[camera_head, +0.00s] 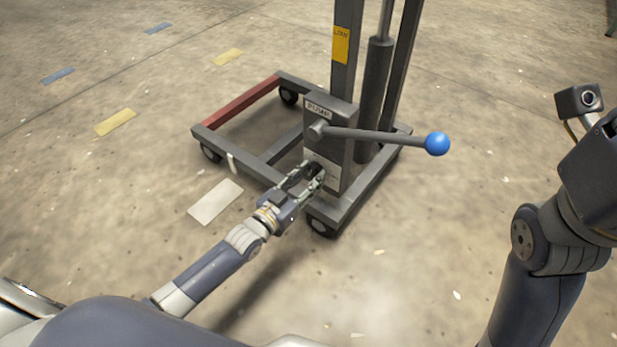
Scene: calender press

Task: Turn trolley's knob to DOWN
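The trolley (343,45) is a dark grey wheeled frame with an upright mast. A grey box (343,108) on its mast carries a lever (375,135) with a blue ball end and a small label at the top. My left gripper (314,174) is at the lower front of this box, with its fingers around or right beside a small dark knob (315,169). The fingers cover much of the knob, so I cannot tell its setting or whether they grip it. My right arm is at the right edge; its gripper is out of the frame.
The trolley's base has a red bar (240,100) at the left and black castors (322,228). The lever sticks out to the right above my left gripper. The concrete floor around is mostly clear, with flat yellow, blue and white marks.

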